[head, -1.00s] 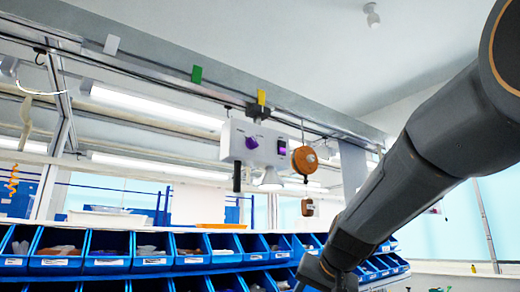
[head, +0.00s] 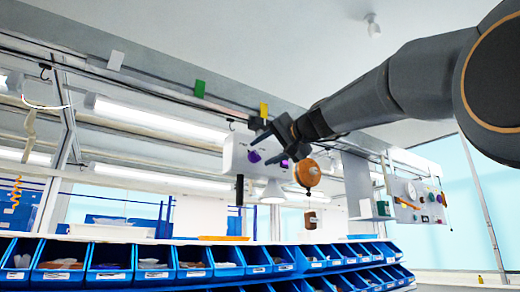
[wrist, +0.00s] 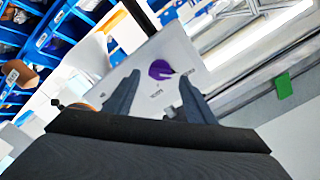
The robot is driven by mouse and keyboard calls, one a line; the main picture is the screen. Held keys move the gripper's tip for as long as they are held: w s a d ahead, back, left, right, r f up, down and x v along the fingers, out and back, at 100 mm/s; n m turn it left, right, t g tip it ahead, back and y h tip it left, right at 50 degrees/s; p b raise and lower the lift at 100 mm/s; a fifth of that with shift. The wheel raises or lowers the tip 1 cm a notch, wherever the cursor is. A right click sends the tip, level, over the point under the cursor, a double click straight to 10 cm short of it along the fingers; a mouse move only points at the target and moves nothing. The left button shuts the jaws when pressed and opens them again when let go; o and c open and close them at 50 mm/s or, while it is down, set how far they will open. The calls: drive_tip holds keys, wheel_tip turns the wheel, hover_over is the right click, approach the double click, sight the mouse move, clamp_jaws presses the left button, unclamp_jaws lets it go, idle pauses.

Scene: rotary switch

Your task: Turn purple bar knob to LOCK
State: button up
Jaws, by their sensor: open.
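The purple bar knob (head: 254,156) is on the front of a white hanging box (head: 232,160) in the head view. In the wrist view the purple knob (wrist: 160,69) shows a small white mark at its lower right, with tiny labels around it that are too small to read. My gripper (head: 261,150) is in front of the box, close to the knob, and partly covers the panel. In the wrist view my gripper (wrist: 159,78) is open, with a finger on either side of the knob in the picture. No contact is visible.
An orange round reel (head: 307,172) hangs just right of the box. Rows of blue bins (head: 195,264) stand underneath. A rail with a green tag (head: 199,88) runs above.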

sight(254, 155)
drive_tip(key=shift+p+x, duration=0.5)
drive_tip(key=shift+x, duration=0.95)
drive_tip(key=shift+c, duration=0.4)
drive_tip(key=c, duration=1)
drive_tip(key=shift+o, duration=0.2)
